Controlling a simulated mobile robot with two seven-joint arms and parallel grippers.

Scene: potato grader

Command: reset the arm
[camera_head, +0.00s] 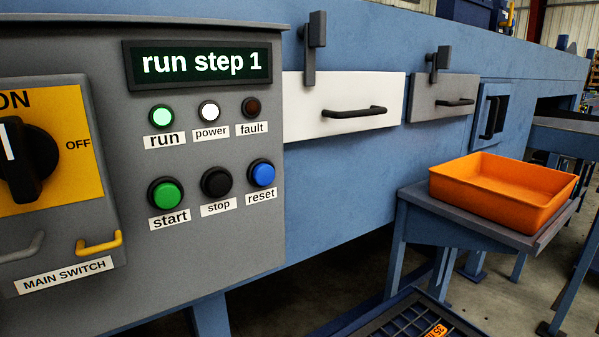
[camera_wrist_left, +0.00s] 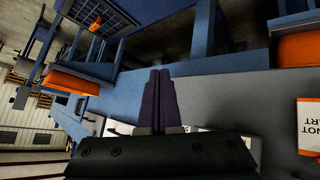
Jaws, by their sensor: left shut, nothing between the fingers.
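My left gripper (camera_wrist_left: 160,74) shows in the left wrist view, its two dark fingers together with nothing between them. No gripper or arm shows in the head view. There, the grey control panel (camera_head: 215,262) fills the left side. Its display (camera_head: 200,64) reads "run step 1". The run lamp (camera_head: 161,116) glows green and the power lamp (camera_head: 209,111) white; the fault lamp (camera_head: 251,107) is dark. The main switch (camera_head: 27,160) has its white mark upright, towards ON.
A blue machine wall (camera_head: 340,190) with a white drawer (camera_head: 385,92) and a grey drawer (camera_head: 425,108) runs right of the panel. An orange tray (camera_head: 480,207) stands on a blue-legged stand. A dark grid (camera_head: 385,322) lies low in front.

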